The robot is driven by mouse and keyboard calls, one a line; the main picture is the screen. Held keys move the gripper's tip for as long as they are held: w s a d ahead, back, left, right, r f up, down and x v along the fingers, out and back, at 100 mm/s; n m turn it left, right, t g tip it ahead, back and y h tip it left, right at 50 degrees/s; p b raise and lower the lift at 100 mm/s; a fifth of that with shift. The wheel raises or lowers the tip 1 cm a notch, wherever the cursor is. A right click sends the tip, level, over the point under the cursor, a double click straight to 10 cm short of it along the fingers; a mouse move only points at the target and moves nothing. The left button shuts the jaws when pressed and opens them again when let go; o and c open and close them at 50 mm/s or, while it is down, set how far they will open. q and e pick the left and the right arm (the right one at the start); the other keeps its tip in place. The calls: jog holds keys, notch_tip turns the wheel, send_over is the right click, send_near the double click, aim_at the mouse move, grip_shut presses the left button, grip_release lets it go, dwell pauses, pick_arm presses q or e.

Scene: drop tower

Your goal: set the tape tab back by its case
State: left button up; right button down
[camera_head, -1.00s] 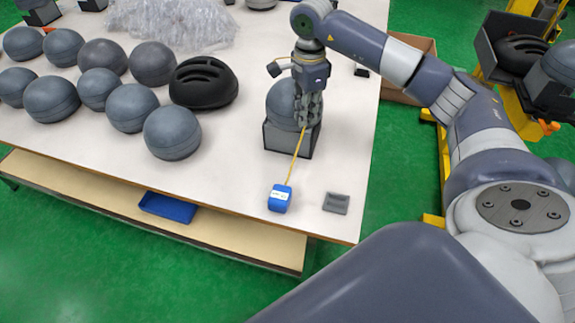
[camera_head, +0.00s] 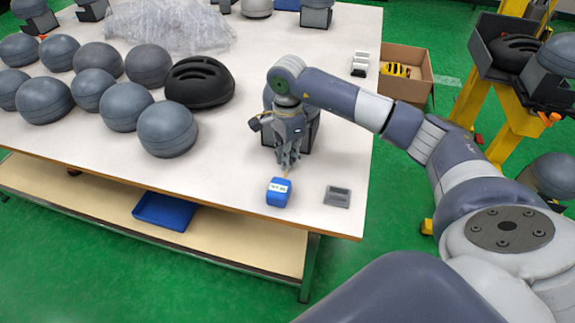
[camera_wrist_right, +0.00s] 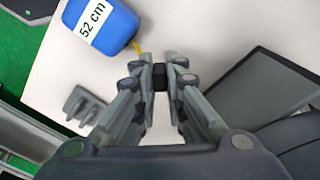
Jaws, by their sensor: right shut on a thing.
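The blue tape case (camera_head: 279,192) sits near the front edge of the white table. In the right wrist view the case (camera_wrist_right: 103,25) carries a white label reading "52 cm". A short piece of yellow tape (camera_wrist_right: 138,47) shows at its mouth. My right gripper (camera_head: 288,164) is just behind the case. In the right wrist view its fingers (camera_wrist_right: 161,77) are shut on the small dark tape tab (camera_wrist_right: 160,78), close to the case. I cannot tell whether the tab touches the case. My left gripper is not in view.
A small grey block (camera_head: 337,197) lies right of the case. A dark stand with a grey dome (camera_head: 308,133) is behind my gripper. Several grey domes and a black helmet (camera_head: 200,82) fill the table's left. A cardboard box (camera_head: 408,72) stands beyond the right edge.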

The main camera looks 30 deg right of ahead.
notch_tip(320, 180, down, 3)
jog(key=shift+f, duration=0.4)
jog(key=c, duration=1.7)
grip_release()
jog(key=shift+o, duration=0.2)
jog(key=shift+r+p, duration=0.3)
notch_tip(320, 180, up, 12)
jog(key=shift+f+b, duration=0.15)
jog(key=shift+b, duration=0.7)
